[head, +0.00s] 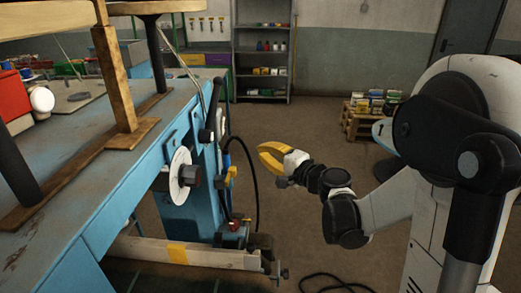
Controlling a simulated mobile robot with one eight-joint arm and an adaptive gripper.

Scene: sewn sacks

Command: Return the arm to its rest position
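My gripper (262,152) has yellow fingers and hangs in the air near the middle of the head view. It points left, toward the blue machine bench, with floor visible behind it. Both fingers show, but their tips are too small and overlapped to tell whether they are apart. I see nothing held in it. My white and black arm is folded at the right, with its forearm reaching left and up to the gripper. No sack can be made out in this view.
The blue bench (75,190) fills the left, with a white disc (180,174) on its side. A black cable (255,195) hangs by it. A wooden pallet (355,124) with small boxes stands behind my arm. Shelves (263,50) stand at the back. Open floor (320,118) lies between.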

